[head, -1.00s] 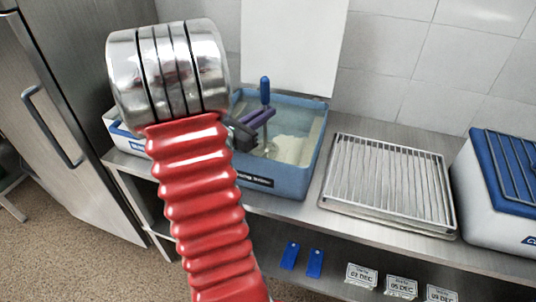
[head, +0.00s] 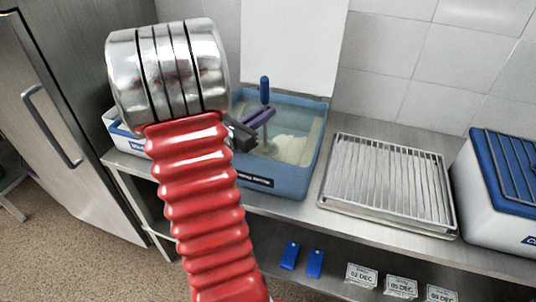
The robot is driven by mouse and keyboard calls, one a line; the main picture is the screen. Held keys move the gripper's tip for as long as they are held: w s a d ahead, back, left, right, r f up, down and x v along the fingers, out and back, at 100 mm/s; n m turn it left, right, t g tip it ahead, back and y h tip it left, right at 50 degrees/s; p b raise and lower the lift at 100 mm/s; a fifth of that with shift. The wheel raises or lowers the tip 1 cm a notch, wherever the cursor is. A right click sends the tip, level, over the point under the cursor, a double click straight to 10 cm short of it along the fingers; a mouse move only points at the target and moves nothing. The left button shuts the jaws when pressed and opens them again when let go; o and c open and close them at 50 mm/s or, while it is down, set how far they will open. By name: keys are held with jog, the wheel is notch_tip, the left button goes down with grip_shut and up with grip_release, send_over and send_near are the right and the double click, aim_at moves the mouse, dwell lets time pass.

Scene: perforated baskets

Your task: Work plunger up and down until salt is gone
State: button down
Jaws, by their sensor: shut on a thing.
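The plunger has a blue upright handle (head: 265,88) and a thin shaft (head: 266,134) that goes down into a blue tub (head: 272,184) of cloudy greenish liquid. Pale salt (head: 294,148) shows as a whitish patch in the liquid, right of the shaft. My gripper (head: 262,118) reaches in from the left, with a dark body and purple fingers. It is shut on the plunger below the blue handle. The plunger's lower end is hard to make out in the liquid. My red ribbed arm hides the tub's left side.
A metal slatted rack (head: 388,184) lies on the steel counter right of the tub. A white cooler with a blue lid (head: 508,165) stands at far right. A white board (head: 292,45) stands behind the tub. Blue tags (head: 290,256) and date cards (head: 361,275) are on the lower shelf.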

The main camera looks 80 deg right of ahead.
jog(key=shift+s+a+f, duration=0.1)
jog(key=shift+f, duration=0.45)
jog(key=shift+s+a+f, duration=0.1)
jog(key=shift+f, duration=0.4)
jog(key=shift+r, duration=0.1)
jog(key=shift+w+d+r, duration=0.1)
jog(key=shift+r, duration=0.7)
jog(key=shift+w+d+r, duration=0.1)
jog(key=shift+r, duration=0.7)
